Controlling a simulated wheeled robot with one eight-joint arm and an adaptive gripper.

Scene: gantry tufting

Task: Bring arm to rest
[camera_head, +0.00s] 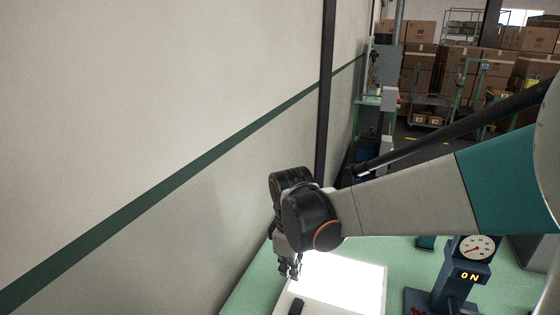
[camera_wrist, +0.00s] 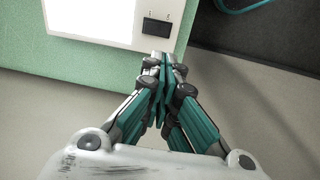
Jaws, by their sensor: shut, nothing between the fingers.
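My arm reaches in from the right in the head view. My gripper (camera_head: 290,268) points down in front of the near left part of the green table, close to a bright white light panel (camera_head: 340,281). In the wrist view my gripper (camera_wrist: 164,66) has its fingers together with nothing between them. Its tips show over the edge of the panel's frame (camera_wrist: 120,38), beside a small black switch (camera_wrist: 157,28). I cannot tell the exact height of the fingers above the table.
A pale wall (camera_head: 150,110) with a dark green stripe runs along the left. A dark post (camera_head: 326,90) stands behind. Stacked cartons (camera_head: 455,65) fill the back right.

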